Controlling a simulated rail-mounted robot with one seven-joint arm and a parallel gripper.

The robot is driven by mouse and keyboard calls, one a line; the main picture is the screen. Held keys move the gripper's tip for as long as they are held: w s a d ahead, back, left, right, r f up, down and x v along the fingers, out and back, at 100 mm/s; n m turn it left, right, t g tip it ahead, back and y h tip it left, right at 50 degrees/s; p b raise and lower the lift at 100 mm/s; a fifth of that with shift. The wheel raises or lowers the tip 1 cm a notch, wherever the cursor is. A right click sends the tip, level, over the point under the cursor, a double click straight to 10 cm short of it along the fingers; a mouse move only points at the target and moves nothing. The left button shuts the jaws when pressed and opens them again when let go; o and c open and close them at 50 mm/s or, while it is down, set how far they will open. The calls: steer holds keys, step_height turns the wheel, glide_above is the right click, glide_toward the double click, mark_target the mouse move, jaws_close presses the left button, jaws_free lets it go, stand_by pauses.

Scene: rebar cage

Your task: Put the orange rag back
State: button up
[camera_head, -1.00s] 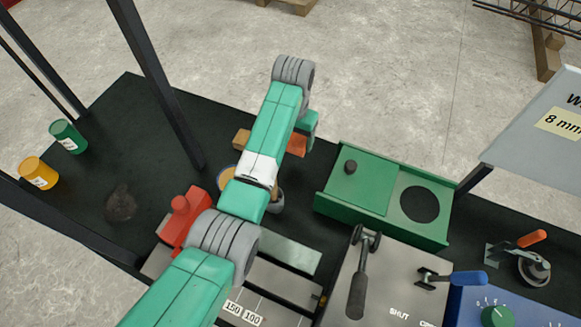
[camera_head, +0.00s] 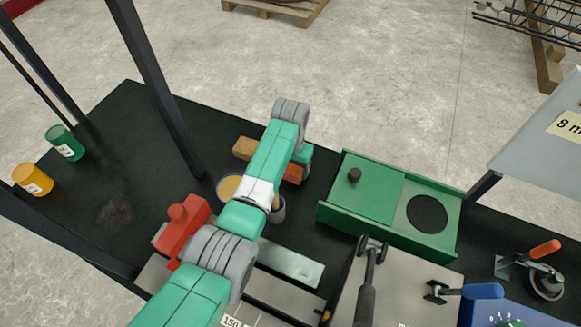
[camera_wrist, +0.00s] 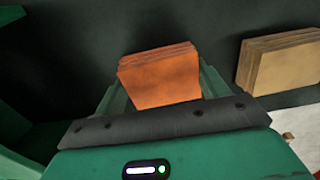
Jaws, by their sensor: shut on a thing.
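The orange rag (camera_wrist: 162,76) is a folded, layered stack. In the wrist view it sits between the two green fingers of my gripper (camera_wrist: 160,88), which is shut on it. In the head view a bit of the orange rag (camera_head: 294,173) shows beside my gripper, partly covered by my arm. A similar folded tan stack (camera_wrist: 279,62) lies just to its right in the wrist view; in the head view the tan stack (camera_head: 244,148) is to its left on the black bench top. I cannot tell whether the orange rag touches the bench.
A green box (camera_head: 385,205) with a round dark opening stands right of my gripper. A small grey cup (camera_head: 277,211) and a yellow-topped round thing (camera_head: 229,187) are close under my arm. A dark post (camera_head: 160,90) rises left. A red tool (camera_head: 183,228) lies near.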

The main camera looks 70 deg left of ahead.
mark_target(291, 166)
steer(key=o, duration=0.9)
steer(key=shift+o, duration=0.2)
step_height(291, 166, up, 12)
steer(key=p, duration=0.3)
steer(key=shift+r, duration=0.15)
